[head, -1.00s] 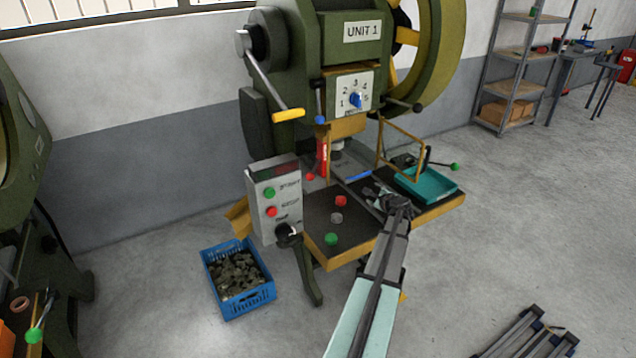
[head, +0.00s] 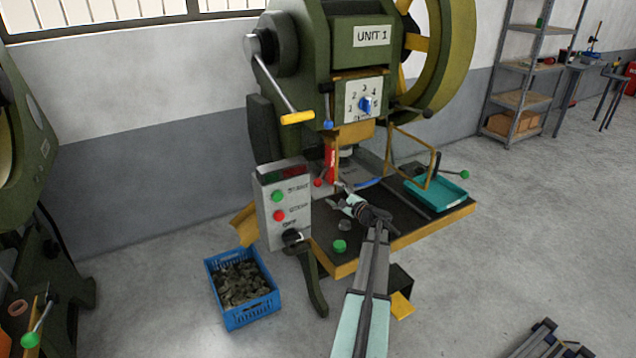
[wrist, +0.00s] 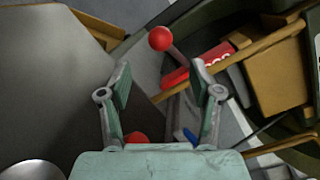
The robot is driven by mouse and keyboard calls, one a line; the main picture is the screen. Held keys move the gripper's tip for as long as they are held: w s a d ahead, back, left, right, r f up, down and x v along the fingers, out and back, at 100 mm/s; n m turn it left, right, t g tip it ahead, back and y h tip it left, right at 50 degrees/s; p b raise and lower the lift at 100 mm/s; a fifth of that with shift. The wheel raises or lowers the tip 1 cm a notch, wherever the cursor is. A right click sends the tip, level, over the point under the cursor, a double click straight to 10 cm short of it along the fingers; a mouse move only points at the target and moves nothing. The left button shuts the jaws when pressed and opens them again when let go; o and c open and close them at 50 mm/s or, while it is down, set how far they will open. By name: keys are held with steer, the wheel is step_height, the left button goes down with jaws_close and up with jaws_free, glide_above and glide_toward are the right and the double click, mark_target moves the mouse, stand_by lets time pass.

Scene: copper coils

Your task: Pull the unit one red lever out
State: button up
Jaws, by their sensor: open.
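The red lever of unit one shows in the head view as a small red ball (head: 318,183) at the left of the press opening, beside a red upright part (head: 330,163). In the wrist view its red ball (wrist: 160,38) sits on a short stem, ahead of the fingers and near the middle. My gripper (head: 342,203) is over the black work table (head: 382,213), to the right of and nearer than the ball. In the wrist view my gripper (wrist: 160,82) is open, with nothing between its fingertips. The ball appears beyond the fingertips, apart from them.
A control box (head: 284,205) stands left of the table. A yellow frame (head: 434,166) and teal tray (head: 436,190) are at the right. A green button (head: 339,246) is on the table. A yellow-handled lever (head: 297,117) hangs above. A blue crate (head: 242,288) is on the floor.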

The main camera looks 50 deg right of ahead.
mark_target(321, 184)
steer(key=p+x, duration=0.1)
steer(key=x, duration=0.9)
steer(key=shift+w+p, duration=0.2)
steer(key=shift+p, duration=0.2)
